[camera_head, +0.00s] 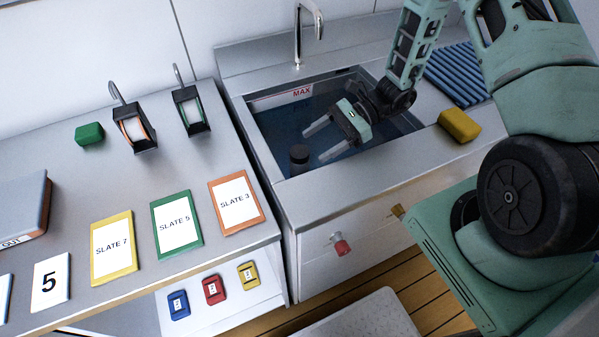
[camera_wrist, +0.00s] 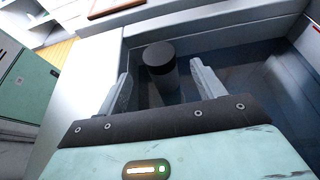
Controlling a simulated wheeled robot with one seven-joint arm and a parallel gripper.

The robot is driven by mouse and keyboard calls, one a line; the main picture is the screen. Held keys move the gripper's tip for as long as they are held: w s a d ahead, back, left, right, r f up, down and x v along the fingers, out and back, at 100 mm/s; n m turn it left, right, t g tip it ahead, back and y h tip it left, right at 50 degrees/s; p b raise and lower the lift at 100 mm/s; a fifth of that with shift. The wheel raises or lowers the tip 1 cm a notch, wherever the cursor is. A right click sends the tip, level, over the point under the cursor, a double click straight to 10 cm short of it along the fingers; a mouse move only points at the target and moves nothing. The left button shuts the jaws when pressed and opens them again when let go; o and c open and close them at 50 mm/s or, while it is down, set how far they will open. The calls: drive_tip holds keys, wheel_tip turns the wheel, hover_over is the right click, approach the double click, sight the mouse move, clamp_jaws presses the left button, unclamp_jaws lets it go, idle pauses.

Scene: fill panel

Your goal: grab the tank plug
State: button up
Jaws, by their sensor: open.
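The tank plug looks to be the dark upright cylinder (camera_head: 299,156) near the front left corner of the sink tank (camera_head: 262,95). In the wrist view the cylinder's top lies just beyond and between the fingertips (camera_wrist: 160,76). I cannot tell whether the fingers touch it. The cylinder's lower part is dark and partly hidden.
A tap (camera_head: 299,35) stands behind the tank, which carries a red MAX mark (camera_head: 302,92). A yellow sponge-like block (camera_head: 459,125) and a blue ribbed mat (camera_head: 458,72) lie to the right. The left counter holds slates, such as the green-framed one (camera_head: 176,224).

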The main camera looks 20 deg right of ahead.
sight(299, 154)
drive_tip(key=shift+p+x, duration=0.9)
drive_tip(key=shift+x, duration=2.25)
drive_tip(key=shift+r, duration=0.15)
drive_tip(key=shift+c, duration=0.3)
clamp_jaws()
